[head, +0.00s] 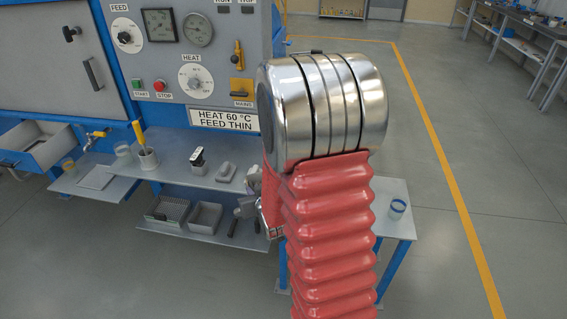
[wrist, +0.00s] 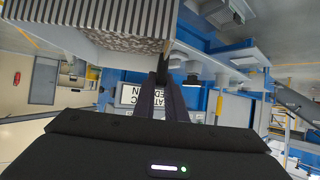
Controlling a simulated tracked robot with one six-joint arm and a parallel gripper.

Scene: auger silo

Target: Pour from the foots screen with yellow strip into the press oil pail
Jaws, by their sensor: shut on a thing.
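In the wrist view my gripper (wrist: 165,80) is shut on the edge of a grey slatted screen (wrist: 95,18). A grainy grey layer shows along its underside, and a thin yellowish strip is near the held edge. In the head view my red-sleeved arm hides most of the gripper; a small part of a meshed piece (head: 272,216) shows beside the sleeve. I cannot tell for sure which vessel is the press oil pail.
The blue press with its control panel (head: 190,60) stands behind the grey shelf (head: 185,150). A metal pot with a yellow-handled tool (head: 147,158) is on that shelf. A slatted tray (head: 168,211) and a grey bin (head: 206,217) sit lower. Floor to the right is clear.

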